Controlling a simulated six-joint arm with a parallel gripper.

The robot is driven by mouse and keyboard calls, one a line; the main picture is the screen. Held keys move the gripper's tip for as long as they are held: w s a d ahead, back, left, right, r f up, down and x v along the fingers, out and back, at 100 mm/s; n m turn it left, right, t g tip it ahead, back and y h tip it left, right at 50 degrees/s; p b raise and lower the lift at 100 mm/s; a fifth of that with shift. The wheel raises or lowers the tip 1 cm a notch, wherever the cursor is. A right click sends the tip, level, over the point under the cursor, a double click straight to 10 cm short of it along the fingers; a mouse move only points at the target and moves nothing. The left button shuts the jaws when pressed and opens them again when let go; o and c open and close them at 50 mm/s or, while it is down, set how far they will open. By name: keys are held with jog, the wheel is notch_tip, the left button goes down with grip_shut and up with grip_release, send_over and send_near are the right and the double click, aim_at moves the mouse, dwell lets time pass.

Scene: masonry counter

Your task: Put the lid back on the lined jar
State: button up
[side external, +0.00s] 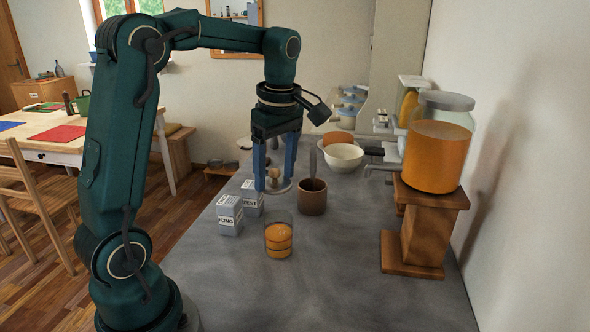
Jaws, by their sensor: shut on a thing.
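The jar (278,242) is a small clear glass one with orange contents crossed by lines. It stands upright on the grey counter with no lid on it. My gripper (274,177) points down above the counter, behind the jar and slightly left of it. It is shut on the lid (276,187), a pale round disc with a light wooden knob between the blue fingers. The lid looks about level and is apart from the jar. I cannot tell its exact height above the counter.
Two grey labelled boxes (230,217) stand left of the jar. A brown pot (312,199) with an upright utensil stands behind it to the right. A white bowl (343,157) is farther back. A large orange dispenser (434,156) sits on a wooden stand (424,238) at right. The front counter is clear.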

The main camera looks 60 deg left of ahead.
jog(key=shift+w+d+f, duration=0.1)
jog(key=shift+d+f, duration=0.05)
jog(key=shift+f, duration=0.3)
notch_tip(320, 180, down, 6)
dwell(0.3)
jog(key=shift+f, duration=0.1)
dwell(2.2)
jog(key=o, duration=1.3)
jog(key=shift+r, duration=3.55)
grip_shut()
